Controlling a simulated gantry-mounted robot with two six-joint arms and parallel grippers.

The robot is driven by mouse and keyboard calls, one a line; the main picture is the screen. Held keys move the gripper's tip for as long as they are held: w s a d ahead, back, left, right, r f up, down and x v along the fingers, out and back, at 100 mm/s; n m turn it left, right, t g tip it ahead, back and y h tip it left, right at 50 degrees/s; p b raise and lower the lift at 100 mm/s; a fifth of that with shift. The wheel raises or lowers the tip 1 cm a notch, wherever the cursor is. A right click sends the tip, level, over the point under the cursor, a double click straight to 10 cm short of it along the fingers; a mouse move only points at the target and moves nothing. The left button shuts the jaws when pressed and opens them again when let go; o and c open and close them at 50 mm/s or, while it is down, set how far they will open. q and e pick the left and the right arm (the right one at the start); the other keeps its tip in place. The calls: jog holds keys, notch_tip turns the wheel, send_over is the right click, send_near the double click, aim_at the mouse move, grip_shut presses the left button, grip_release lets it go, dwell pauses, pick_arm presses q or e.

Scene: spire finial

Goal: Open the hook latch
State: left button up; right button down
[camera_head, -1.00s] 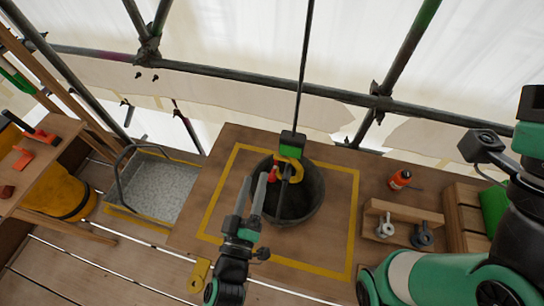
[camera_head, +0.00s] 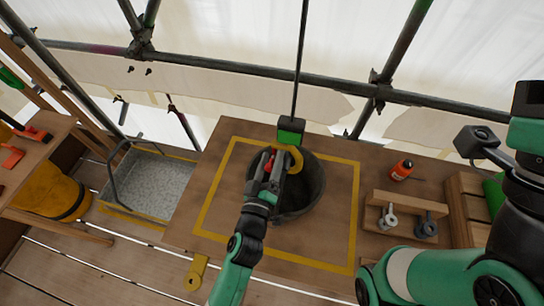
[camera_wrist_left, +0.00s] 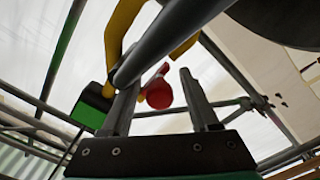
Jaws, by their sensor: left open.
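A yellow hook (camera_head: 295,160) hangs under a green and black block (camera_head: 290,129) on a cable, over a dark bucket (camera_head: 313,185). A red latch part (camera_head: 268,159) shows on the hook's left side. My left gripper (camera_head: 269,172) is open at the hook, its fingers partly covering the hook and latch. In the left wrist view the red latch (camera_wrist_left: 157,92) appears between the two fingertips, and I cannot tell if they touch it. A grey bar (camera_wrist_left: 170,40) crosses the yellow hook (camera_wrist_left: 122,30) there. My right arm is at the right, its gripper out of frame.
The bucket stands inside a yellow taped square on the wooden table (camera_head: 225,150). A grey tray (camera_head: 155,185) lies at left. Scaffold tubes run behind.

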pick_arm(q)
jog(key=shift+w+d, duration=0.1)
jog(key=shift+w, duration=0.25)
grip_shut()
